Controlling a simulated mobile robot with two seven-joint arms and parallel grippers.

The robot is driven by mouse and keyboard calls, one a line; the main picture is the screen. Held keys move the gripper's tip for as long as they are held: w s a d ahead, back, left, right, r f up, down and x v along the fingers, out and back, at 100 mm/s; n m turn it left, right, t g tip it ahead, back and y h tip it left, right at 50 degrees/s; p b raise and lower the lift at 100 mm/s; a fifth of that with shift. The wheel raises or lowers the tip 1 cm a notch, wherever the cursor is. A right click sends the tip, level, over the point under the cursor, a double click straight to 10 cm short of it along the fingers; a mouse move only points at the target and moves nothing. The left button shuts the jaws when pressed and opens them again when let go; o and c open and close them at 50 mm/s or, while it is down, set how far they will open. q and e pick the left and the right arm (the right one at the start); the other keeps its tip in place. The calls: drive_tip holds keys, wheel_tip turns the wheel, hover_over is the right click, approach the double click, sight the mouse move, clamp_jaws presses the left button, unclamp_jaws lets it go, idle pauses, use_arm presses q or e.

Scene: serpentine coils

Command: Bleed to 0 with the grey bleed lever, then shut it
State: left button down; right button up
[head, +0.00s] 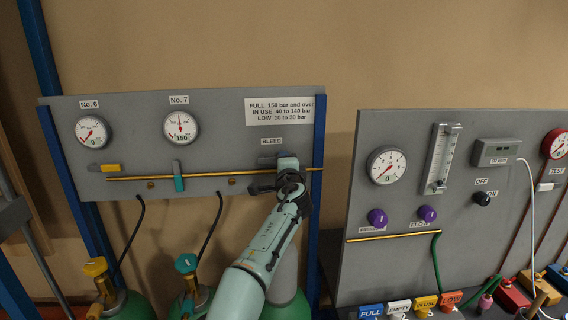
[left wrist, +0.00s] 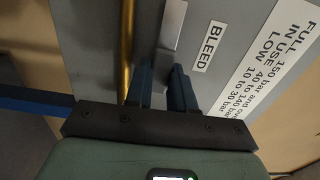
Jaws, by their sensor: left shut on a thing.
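The grey bleed lever (left wrist: 173,24) shows in the left wrist view beside the BLEED label (left wrist: 209,46). My left gripper (left wrist: 162,82) is shut on it, and its fingers hide part of it. In the head view my left gripper (head: 272,172) is at the right end of the brass pipe (head: 220,175), below the BLEED sign (head: 271,141), and covers most of the lever. Gauge No. 7 (head: 181,128) has its needle pointing up and shows 150. Gauge No. 6 (head: 92,132) shows 0. My right gripper is not in view.
A yellow lever (head: 105,168) lies along the pipe and a teal lever (head: 178,176) stands across it. A second panel (head: 375,250) with a gauge (head: 386,165) and purple knobs is to the right. Green cylinders (head: 133,307) stand below. Blue posts (head: 318,150) flank the left panel.

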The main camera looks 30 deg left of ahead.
use_arm(q)
drive_tip(key=shift+s+r, duration=0.1)
drive_tip(key=shift+r, duration=0.05)
drive_tip(key=c, duration=1)
unclamp_jaws()
drive_tip(key=shift+o, duration=0.2)
drive_tip(key=b+v, duration=0.9)
drive_tip(key=v, duration=0.4)
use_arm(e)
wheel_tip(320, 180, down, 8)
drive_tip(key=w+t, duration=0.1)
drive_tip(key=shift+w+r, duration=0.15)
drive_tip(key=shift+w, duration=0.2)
use_arm(q)
drive_tip(key=shift+d, duration=0.1)
